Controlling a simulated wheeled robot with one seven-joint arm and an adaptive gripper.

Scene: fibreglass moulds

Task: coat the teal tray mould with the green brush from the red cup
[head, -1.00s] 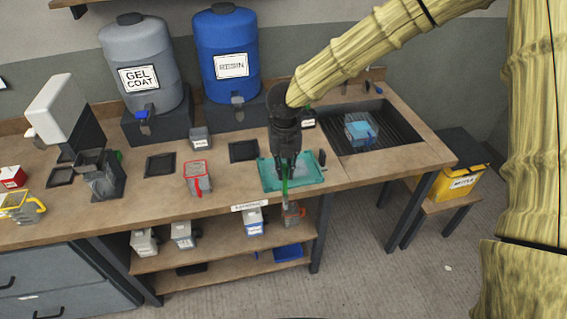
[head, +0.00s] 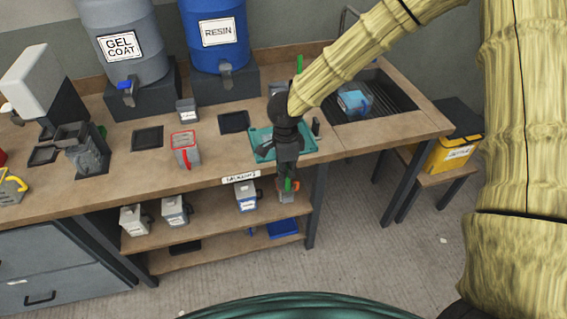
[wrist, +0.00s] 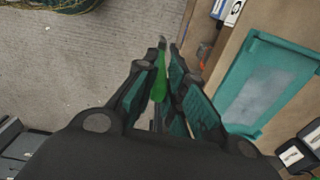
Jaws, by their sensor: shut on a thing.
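The teal tray mould (head: 262,153) lies on the bench, partly hidden behind my gripper. My gripper (head: 288,178) is shut on the green brush (head: 288,185), in front of the tray's near side, around the bench's front edge. In the wrist view my gripper (wrist: 163,62) has the green brush handle (wrist: 159,85) between its fingers, with the tray off to the right. The red cup (head: 186,151), grey with red rim and handle, stands on the bench left of the tray.
GEL COAT (head: 120,45) and RESIN (head: 217,32) drums stand at the back. A sink grate with a blue container (head: 354,100) is right of the tray. Mugs (head: 174,211) stand on the shelf below. An upright green stick (head: 299,63) shows behind my arm.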

